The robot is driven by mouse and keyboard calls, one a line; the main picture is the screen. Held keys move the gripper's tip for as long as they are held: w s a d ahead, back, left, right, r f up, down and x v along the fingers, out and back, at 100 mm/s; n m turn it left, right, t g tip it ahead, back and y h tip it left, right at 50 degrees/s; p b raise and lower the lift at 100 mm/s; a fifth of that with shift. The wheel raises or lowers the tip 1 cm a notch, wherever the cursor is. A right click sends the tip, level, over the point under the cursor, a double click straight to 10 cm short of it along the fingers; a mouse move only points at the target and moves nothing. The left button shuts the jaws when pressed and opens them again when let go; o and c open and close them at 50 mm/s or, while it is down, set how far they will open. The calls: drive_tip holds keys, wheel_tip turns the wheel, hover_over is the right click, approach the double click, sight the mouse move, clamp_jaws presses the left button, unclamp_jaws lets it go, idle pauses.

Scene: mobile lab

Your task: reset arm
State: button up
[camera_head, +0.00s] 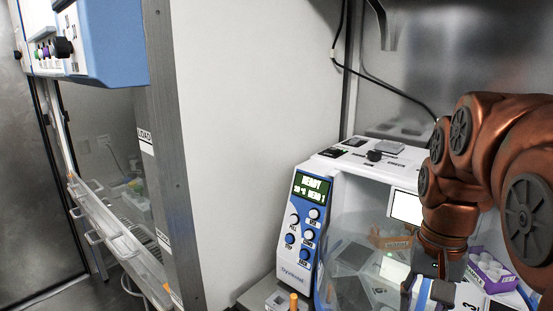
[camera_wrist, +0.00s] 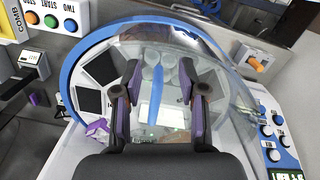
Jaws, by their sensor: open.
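My copper-coloured arm (camera_head: 455,195) hangs at the right of the head view, bent downward in front of a white and blue bench machine. My gripper (camera_wrist: 160,92) shows in the wrist view with its two purple-sided fingers spread apart and nothing between them. Behind the fingers is the machine's clear curved cover (camera_wrist: 215,55), with a blue strip and a bright panel showing between them. The fingertips are not clearly seen in the head view. I cannot tell whether the fingers touch the cover.
The machine's control panel (camera_head: 308,225) has a lit display and several knobs. A purple box (camera_head: 490,268) with white round items stands right of my arm. A glass-fronted cabinet (camera_head: 110,190) with a handle is at the left. A plain white wall panel (camera_head: 235,120) stands between.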

drive_tip(key=s+a+f+n+p, duration=0.1)
drive_tip(key=s+a+f+n, duration=0.1)
drive_tip(key=s+f, duration=0.3)
drive_tip(key=s+a+f+n+g+p, duration=0.1)
drive_tip(key=s+a+f+n, duration=0.2)
drive_tip(key=s, duration=0.7)
wheel_tip(320, 180, down, 3)
drive_tip(key=shift+a+r, duration=0.2)
drive_tip(key=shift+a, duration=0.15)
